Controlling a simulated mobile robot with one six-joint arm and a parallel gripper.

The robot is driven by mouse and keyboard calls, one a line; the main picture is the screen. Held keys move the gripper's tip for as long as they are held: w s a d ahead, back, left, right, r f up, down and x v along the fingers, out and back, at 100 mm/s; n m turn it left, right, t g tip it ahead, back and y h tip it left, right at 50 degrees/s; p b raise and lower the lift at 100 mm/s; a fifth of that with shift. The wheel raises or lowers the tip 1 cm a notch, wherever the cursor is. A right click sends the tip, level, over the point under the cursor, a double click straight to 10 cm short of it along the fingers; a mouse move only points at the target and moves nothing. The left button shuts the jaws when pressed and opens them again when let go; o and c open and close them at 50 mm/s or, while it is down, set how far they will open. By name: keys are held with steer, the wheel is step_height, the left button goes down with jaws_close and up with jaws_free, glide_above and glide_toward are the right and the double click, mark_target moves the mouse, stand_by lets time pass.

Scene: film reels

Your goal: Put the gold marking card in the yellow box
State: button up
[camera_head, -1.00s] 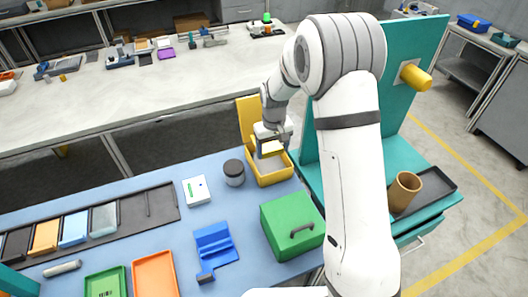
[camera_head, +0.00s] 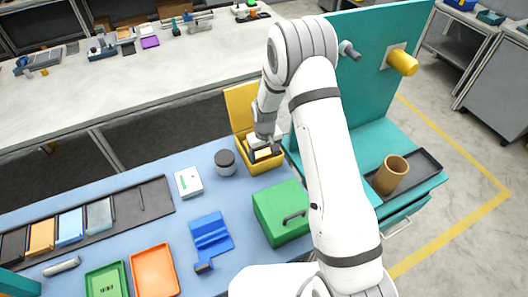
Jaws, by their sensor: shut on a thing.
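The yellow box (camera_head: 267,165) stands at the far right part of the blue table with its lid raised at the back. My gripper (camera_head: 262,150) points down into the box opening. It is shut on the gold marking card (camera_head: 263,155), which shows as a small pale yellow patch below the fingers, inside the box's rim. My wrist hides part of the box's right and back sides. I cannot tell whether the card touches the box floor.
A green case (camera_head: 280,215) with a handle stands just in front of the box. A dark-lidded jar (camera_head: 225,163) stands close on its left. A teal panel (camera_head: 365,80) rises to the right, and a brown cup (camera_head: 389,176) stands in a dark tray.

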steer(key=shift+f+b, duration=0.35)
steer(key=shift+b, duration=0.15)
steer(key=shift+f, duration=0.25)
steer(key=o, duration=0.8)
steer(key=shift+r, duration=0.1)
